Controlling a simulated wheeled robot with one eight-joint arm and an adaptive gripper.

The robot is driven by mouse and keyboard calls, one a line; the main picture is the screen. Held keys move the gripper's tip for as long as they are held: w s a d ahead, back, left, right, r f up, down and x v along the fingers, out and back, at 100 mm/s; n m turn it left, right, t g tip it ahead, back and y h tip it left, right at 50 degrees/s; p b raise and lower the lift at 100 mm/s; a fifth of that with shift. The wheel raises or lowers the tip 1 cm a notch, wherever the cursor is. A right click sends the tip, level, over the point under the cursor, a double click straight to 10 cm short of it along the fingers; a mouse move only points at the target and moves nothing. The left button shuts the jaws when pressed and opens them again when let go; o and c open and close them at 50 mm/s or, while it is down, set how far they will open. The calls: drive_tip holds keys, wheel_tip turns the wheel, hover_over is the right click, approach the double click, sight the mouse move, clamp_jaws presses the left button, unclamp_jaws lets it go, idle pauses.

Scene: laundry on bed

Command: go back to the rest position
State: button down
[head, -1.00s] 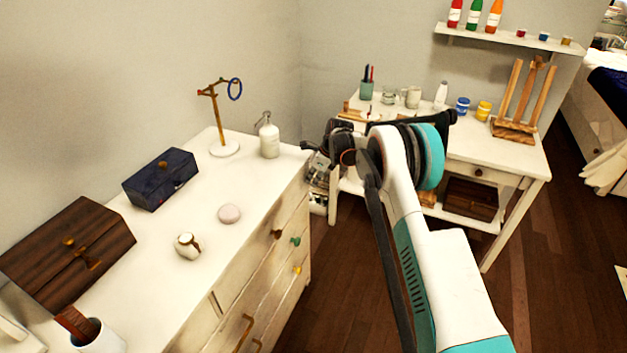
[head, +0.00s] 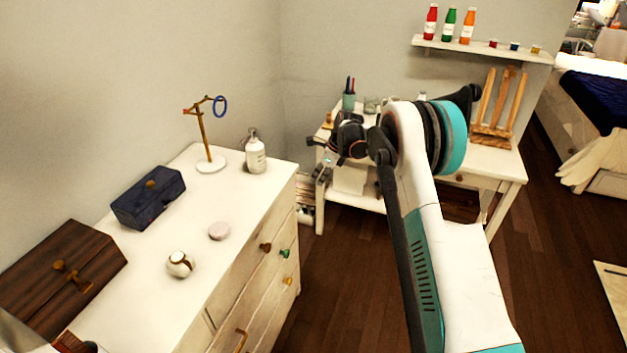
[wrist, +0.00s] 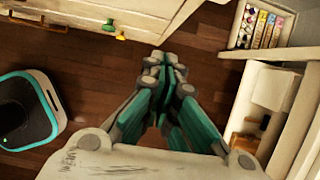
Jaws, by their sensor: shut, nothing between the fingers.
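My gripper (wrist: 165,62) is shut and empty in the wrist view, its fingertips together above the dark wood floor. In the head view my gripper (head: 322,165) is small and partly hidden behind the wrist links, in front of the white desk (head: 492,162). It is to the right of the white dresser (head: 205,290) and apart from it. No held object shows.
The dresser holds a dark blue box (head: 148,198), a brown wooden box (head: 62,270), a pump bottle (head: 255,152) and a ring stand (head: 210,166). In the wrist view the dresser knobs (wrist: 107,27) lie near.

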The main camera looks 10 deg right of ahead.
drive_tip(key=s+r+n+t+h, duration=0.1)
drive_tip(key=s+r+n, duration=0.25)
drive_tip(key=r, duration=0.45)
drive_tip(key=s+r+n, duration=0.2)
drive_tip(key=s+r, duration=0.3)
drive_tip(key=r, duration=0.4)
drive_tip(key=s+d+r+n+t+h, duration=0.1)
drive_tip(key=s+r+n, duration=0.2)
drive_tip(key=s+r, duration=0.3)
drive_tip(key=s+r+n, duration=0.3)
drive_tip(key=s+r, duration=0.1)
drive_tip(key=s, duration=0.4)
drive_tip(key=s+d+f+n+t+h, duration=0.1)
drive_tip(key=s+n, duration=0.5)
drive_tip(key=s, duration=0.7)
drive_tip(key=s+d+f+n+t, duration=0.1)
drive_tip(key=s+n, duration=0.5)
drive_tip(key=s, duration=0.8)
drive_tip(key=shift+s+f+t+h, duration=0.25)
drive_tip(key=shift+f+t+h, duration=0.15)
drive_tip(key=shift+f, duration=0.1)
drive_tip(key=shift+n, duration=0.25)
